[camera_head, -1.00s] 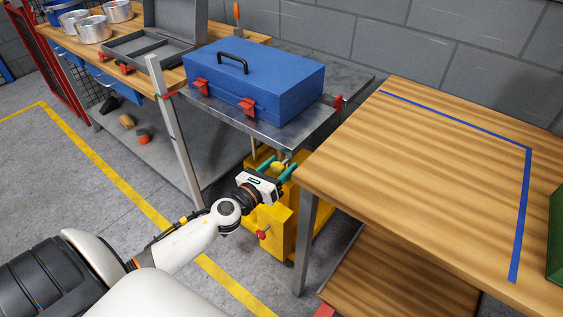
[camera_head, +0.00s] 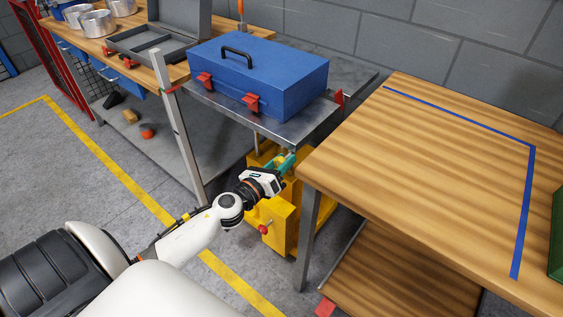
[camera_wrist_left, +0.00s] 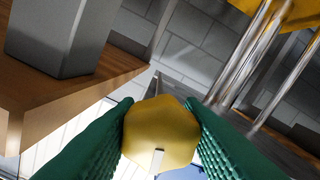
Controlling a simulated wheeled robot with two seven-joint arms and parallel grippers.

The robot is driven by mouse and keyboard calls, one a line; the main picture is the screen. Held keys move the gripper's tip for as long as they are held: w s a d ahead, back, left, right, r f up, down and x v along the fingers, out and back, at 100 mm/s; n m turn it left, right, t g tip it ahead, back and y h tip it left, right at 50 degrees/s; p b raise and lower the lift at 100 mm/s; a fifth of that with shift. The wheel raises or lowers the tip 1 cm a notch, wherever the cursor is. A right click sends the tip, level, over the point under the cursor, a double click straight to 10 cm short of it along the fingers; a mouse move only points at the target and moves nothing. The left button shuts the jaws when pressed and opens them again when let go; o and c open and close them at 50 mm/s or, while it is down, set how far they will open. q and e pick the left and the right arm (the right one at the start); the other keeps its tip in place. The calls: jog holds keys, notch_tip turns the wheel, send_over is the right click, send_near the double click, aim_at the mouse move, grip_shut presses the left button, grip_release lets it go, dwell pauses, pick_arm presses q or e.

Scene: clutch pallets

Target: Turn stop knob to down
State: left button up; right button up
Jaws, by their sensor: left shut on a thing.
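A yellow knob (camera_wrist_left: 160,133) with a pale mark on its face sits between the green fingers of my left gripper in the left wrist view. My left gripper (camera_head: 283,162) is shut on this knob, with a finger on each side. In the head view the knob is mostly hidden by the gripper, at the top of a yellow machine (camera_head: 281,222) under the metal platform. I cannot read a turn position from the mark. My right gripper is in neither view.
A blue toolbox (camera_head: 270,72) stands on the metal platform (camera_head: 222,107) just above my gripper. A wooden table (camera_head: 430,170) is close on the right. A red knob (camera_head: 263,229) is on the machine's front. A grey post (camera_head: 178,125) stands left.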

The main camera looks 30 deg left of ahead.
pick_arm(q)
jog(key=n, duration=0.3)
jog(key=shift+r+n+p, duration=0.1)
jog(key=shift+n+p, duration=0.2)
jog(key=shift+n, duration=0.1)
jog(key=n+p, duration=0.1)
jog(key=n, duration=0.2)
jog(key=shift+r+n, duration=0.1)
jog(key=shift+n, duration=0.2)
jog(key=n+p, duration=0.2)
jog(key=n, duration=0.3)
jog(key=shift+n+p, duration=0.5)
jog(key=shift+n, duration=0.8)
jog(key=o, duration=1)
jog(key=shift+w, duration=0.1)
